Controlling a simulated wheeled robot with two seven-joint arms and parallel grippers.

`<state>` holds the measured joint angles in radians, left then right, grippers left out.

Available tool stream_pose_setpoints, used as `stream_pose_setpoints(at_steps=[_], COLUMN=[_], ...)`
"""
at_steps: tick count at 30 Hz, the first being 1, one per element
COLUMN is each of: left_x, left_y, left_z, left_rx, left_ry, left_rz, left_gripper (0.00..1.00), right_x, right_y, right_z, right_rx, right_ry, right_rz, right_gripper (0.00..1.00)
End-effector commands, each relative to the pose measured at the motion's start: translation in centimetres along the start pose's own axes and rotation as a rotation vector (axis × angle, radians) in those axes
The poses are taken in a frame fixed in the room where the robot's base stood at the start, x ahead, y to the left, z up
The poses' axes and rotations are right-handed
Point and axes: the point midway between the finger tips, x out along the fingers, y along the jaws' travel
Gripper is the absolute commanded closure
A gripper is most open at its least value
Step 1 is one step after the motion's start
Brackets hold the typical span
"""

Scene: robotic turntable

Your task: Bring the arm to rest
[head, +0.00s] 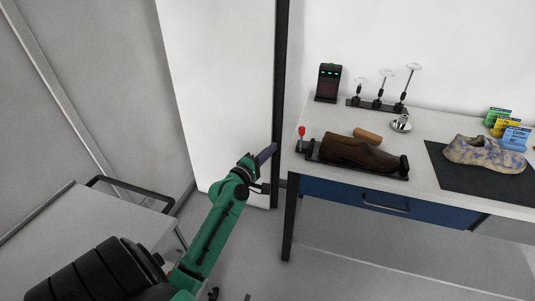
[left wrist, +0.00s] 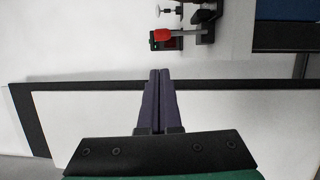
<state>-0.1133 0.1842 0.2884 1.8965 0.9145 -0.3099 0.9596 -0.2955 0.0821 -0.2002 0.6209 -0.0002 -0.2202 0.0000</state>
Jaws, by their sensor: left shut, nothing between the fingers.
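My left gripper (head: 268,151) is at the end of the green arm in the head view, left of the workbench. Its two dark purple fingers are shut together with nothing between them, as the left wrist view (left wrist: 159,72) also shows. It is in the air, apart from the bench and everything on it. My right gripper is not in view.
The workbench (head: 420,187) carries a brown shoe (head: 357,152) on a black holder, a red-knobbed lever (head: 301,132), a black device (head: 328,83), a patterned shoe (head: 484,154) and small boxes (head: 514,137). A grey cart (head: 100,222) stands left. A white panel (head: 222,80) stands behind the gripper.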

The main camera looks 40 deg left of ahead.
Motion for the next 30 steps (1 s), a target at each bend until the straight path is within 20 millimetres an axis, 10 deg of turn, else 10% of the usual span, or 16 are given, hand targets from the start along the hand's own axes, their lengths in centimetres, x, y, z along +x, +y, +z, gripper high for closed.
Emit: stream_pose_setpoints(at_steps=[20, 23, 30], left_x=[-1.0, -1.2, -7.0], left_y=[-0.3, -3.5, -23.2], left_z=[0.0, -0.1, 1.4], left_rx=[0.004, 0.053, 0.448], left_ry=[0.001, 0.006, -0.090], left_rz=[-0.006, -0.072, -0.498], left_gripper=[1.00, 1.00, 1.00], right_x=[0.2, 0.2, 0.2], right_y=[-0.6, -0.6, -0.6], right_z=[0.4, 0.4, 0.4], right_rx=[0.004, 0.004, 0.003], right_ry=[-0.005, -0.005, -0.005], right_rz=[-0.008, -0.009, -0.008], right_gripper=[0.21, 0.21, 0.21])
